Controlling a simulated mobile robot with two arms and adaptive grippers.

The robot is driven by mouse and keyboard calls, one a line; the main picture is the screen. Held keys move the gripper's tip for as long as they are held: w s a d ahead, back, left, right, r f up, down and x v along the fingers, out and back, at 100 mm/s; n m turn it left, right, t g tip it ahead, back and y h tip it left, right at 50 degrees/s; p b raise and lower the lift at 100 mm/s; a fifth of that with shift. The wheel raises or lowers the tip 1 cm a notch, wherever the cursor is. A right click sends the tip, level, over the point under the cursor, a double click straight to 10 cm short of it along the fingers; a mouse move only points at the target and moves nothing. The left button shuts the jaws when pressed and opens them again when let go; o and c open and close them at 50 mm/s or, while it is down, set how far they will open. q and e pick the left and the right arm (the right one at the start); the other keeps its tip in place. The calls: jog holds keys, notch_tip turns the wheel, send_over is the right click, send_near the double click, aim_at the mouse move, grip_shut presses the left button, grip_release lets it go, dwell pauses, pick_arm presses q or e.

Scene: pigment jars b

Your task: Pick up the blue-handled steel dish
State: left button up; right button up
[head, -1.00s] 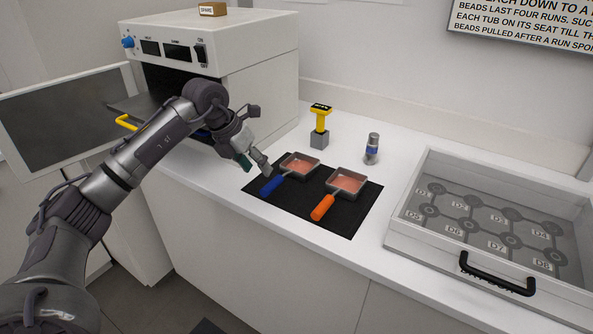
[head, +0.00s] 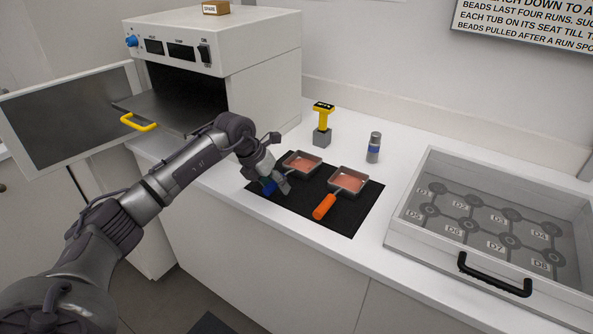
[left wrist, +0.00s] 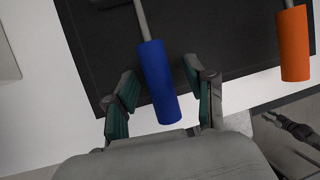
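The blue-handled steel dish (head: 302,164) lies on a black mat (head: 300,211), with a pinkish fill in its square pan. Its blue handle (left wrist: 159,85) points toward the counter's front edge and is partly hidden by my gripper in the head view. My left gripper (head: 273,188) is down at the handle. In the left wrist view its fingers stand open on either side of the handle, with gaps on both sides. A dark, small shape at the lower right of that view looks like my right gripper (left wrist: 287,126); its fingers are too small to judge.
An orange-handled dish (head: 348,180) lies close on the right on the same mat. An open oven (head: 215,75) is on the left, a white tray drawer (head: 410,238) on the right.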

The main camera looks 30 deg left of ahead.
pick_arm(q)
grip_shut()
jog(key=shift+r, duration=0.1)
